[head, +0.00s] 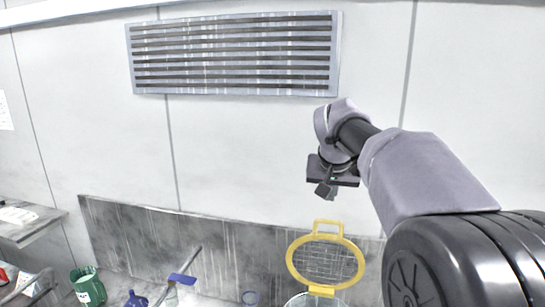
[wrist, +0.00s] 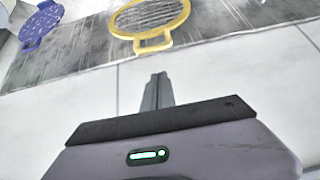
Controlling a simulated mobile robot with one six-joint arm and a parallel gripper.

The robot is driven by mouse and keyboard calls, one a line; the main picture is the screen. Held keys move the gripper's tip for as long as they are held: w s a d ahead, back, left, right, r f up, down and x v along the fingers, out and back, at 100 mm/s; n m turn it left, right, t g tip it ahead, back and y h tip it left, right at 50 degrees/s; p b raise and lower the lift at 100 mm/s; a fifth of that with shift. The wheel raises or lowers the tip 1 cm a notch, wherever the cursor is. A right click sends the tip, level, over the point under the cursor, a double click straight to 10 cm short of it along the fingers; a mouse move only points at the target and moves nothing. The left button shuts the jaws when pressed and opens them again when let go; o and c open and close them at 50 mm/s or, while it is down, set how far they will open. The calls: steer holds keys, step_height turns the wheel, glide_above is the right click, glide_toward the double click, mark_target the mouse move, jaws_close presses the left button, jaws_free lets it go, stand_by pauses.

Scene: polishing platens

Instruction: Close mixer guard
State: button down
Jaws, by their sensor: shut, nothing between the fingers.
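The mixer guard (head: 327,262) is a round wire mesh in a yellow rim with a yellow handle loop on top. In the head view it stands raised and open above a bowl (head: 300,301), which is mostly cut off by the bottom edge. The guard also shows at the top of the wrist view (wrist: 150,17), partly cut off. My gripper (head: 324,191) is in front of the wall, above the guard's handle in the picture and apart from it. In the wrist view its fingers (wrist: 156,92) are together and empty.
A green container (head: 88,286), a blue jug (head: 135,299) and a blue-handled tool (head: 183,279) are at the lower left. A shelf (head: 25,222) juts out at the far left. A vent grille (head: 235,52) is on the wall. The wall area around my gripper is clear.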

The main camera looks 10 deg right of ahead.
steer(key=w+d+f+p, duration=0.1)
steer(key=w+d+f, duration=0.2)
steer(key=w+f, duration=0.45)
steer(key=s, duration=0.2)
steer(key=s+a, duration=0.1)
steer(key=s, duration=0.1)
steer(key=shift+a, duration=0.2)
steer(key=shift+w+d+f, duration=0.1)
steer(key=shift+w+f, duration=0.05)
steer(key=shift+w, duration=0.15)
steer(key=shift+s, duration=0.1)
steer(key=shift+b, duration=0.35)
